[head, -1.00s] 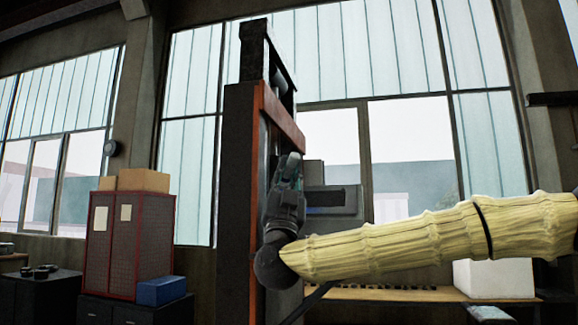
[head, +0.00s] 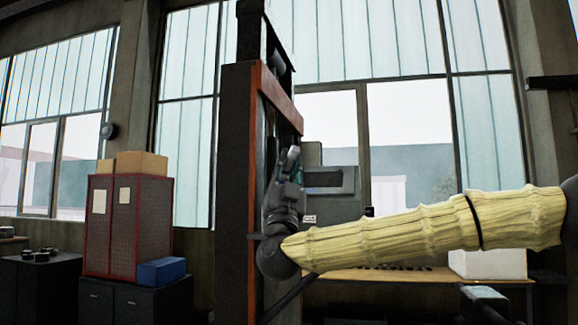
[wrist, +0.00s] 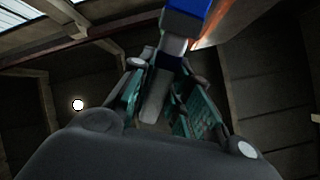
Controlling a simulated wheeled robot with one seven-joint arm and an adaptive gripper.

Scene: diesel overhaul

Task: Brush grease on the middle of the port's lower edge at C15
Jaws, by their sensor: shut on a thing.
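My gripper (head: 291,158) points up in front of the orange and dark upright structure (head: 240,170). In the wrist view my gripper (wrist: 163,68) is shut on a tool, seemingly the grease brush, with a pale grey handle (wrist: 154,104) between the fingers. Beyond the fingertips the tool has a grey collar and a blue end (wrist: 187,18). An orange-lit edge (wrist: 214,24) lies close beside the blue end; I cannot tell whether they touch. I cannot make out the port, its lower edge or a C15 mark in either view.
A red cabinet (head: 128,230) with boxes on top and a blue box (head: 161,272) stand at left. A bench (head: 415,274) with a white box (head: 488,264) runs behind my arm. A grey machine (head: 332,190) stands behind my gripper. Tall windows fill the back.

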